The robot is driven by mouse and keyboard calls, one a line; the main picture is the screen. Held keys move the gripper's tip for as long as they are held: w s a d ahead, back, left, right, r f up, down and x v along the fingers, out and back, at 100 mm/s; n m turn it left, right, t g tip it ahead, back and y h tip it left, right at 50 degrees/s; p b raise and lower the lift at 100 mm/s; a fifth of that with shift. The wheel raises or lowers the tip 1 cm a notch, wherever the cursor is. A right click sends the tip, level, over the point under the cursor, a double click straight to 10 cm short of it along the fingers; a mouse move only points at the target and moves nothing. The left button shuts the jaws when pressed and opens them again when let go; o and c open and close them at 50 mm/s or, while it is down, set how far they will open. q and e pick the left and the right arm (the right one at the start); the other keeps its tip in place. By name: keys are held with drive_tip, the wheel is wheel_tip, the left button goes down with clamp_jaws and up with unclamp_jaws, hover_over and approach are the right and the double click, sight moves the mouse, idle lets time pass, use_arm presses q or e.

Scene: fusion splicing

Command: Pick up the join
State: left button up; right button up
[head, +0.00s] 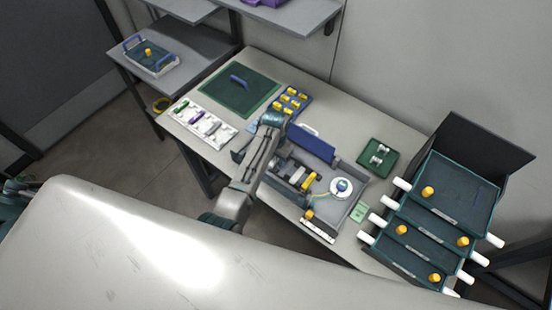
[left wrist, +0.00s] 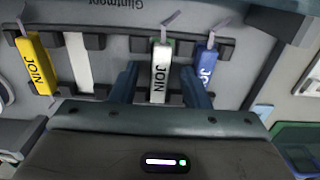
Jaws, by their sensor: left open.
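A silver-white piece marked JOIN (left wrist: 160,72) stands in a holder slot in the left wrist view. My left gripper (left wrist: 160,88) is open, with one finger on each side of this join; I cannot tell whether they touch it. A yellow join (left wrist: 37,65) is to the left in the same holder, and a blue join (left wrist: 206,70) is just right of the right finger. In the head view, the yellow join (head: 308,182) shows on the grey splicing machine (head: 325,212); my left arm partly covers the holder. My right gripper is not in view.
A white rack (head: 185,116) with coloured pieces and a green mat (head: 225,97) lie to the left. A blue block (head: 303,98) with yellow parts is behind. A small green tray (head: 370,160) and stacked dark trays (head: 455,190) are to the right.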

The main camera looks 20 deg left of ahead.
use_arm(q)
clamp_jaws()
drive_tip(key=shift+r, duration=0.1)
